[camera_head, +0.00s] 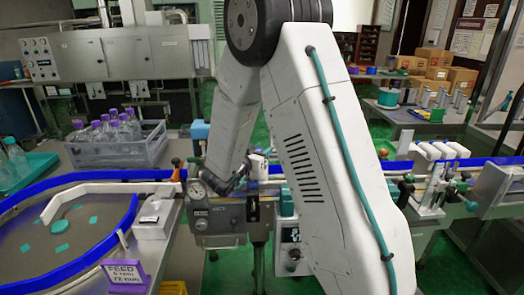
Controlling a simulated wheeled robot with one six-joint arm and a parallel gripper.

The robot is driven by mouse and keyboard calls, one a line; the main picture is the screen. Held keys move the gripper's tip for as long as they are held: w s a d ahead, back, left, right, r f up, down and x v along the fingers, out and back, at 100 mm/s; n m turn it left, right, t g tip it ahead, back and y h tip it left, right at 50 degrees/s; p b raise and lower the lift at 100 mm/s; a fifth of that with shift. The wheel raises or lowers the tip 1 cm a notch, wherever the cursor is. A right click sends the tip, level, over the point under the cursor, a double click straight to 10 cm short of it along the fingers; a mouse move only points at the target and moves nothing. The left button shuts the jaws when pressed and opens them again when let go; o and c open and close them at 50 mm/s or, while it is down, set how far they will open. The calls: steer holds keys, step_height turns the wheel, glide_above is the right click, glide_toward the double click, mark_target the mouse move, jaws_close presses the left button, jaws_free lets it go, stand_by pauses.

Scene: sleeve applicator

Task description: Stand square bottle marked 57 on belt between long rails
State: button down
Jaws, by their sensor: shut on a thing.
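My arm bends down in the middle of the head view, and its wrist ends low beside the conveyor line. My gripper (241,178) shows small and dark there, partly covered by my own arm. It is shut on a small white thing (259,164) at about rail height. I cannot read a number on it or tell whether it touches the belt. Long blue rails (100,175) run along the line from the left and pass behind my arm. They show again at the right (400,166).
A feed table with a curved blue rim (80,268) and a purple FEED sign (125,275) is at front left. Several white containers (440,150) stand by the line at right. Green floor shows beyond.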

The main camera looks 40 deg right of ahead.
steer(key=shift+f, duration=0.15)
steer(key=c, duration=1)
jaws_free()
